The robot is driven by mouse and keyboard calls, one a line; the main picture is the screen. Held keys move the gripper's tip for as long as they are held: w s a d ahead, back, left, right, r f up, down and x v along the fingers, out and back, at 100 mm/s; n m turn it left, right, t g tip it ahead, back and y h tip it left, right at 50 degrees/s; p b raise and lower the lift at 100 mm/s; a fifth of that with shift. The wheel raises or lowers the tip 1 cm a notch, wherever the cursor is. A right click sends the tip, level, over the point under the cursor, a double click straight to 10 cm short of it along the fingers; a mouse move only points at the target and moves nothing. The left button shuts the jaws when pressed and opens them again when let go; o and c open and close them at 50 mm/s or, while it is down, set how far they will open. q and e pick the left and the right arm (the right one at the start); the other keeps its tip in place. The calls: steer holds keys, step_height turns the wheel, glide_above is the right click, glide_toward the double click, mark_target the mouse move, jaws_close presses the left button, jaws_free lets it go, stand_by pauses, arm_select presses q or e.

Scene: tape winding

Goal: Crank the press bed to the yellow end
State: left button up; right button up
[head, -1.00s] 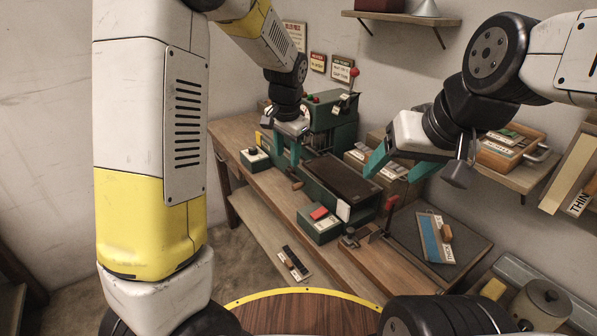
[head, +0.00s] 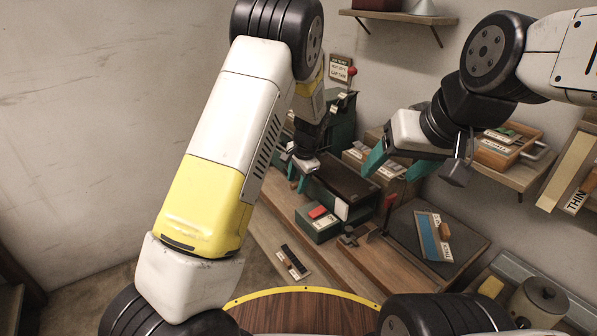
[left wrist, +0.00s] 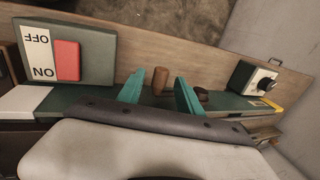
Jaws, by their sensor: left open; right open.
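The green press with a dark top (head: 345,182) stands on the wooden bench. Its long green body also shows in the left wrist view (left wrist: 75,104), with a yellow patch (left wrist: 290,97) at the right end. A wooden crank handle (left wrist: 161,80) shows between the fingertips of my left gripper (left wrist: 160,92), which is open. The handle looks a little beyond the fingers; I cannot tell if they touch it. In the head view, my left gripper (head: 298,177) is at the press's near left side, and my arm hides the yellow end. My right gripper (head: 396,166) is open and empty above the press's right end.
A green ON/OFF box with a red switch (head: 318,216) stands in front of the press. A knob box (left wrist: 252,80) sits near the yellow end.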

arm_select(q)
steer(key=shift+f, duration=0.1)
jaws_close()
stand_by(1.4)
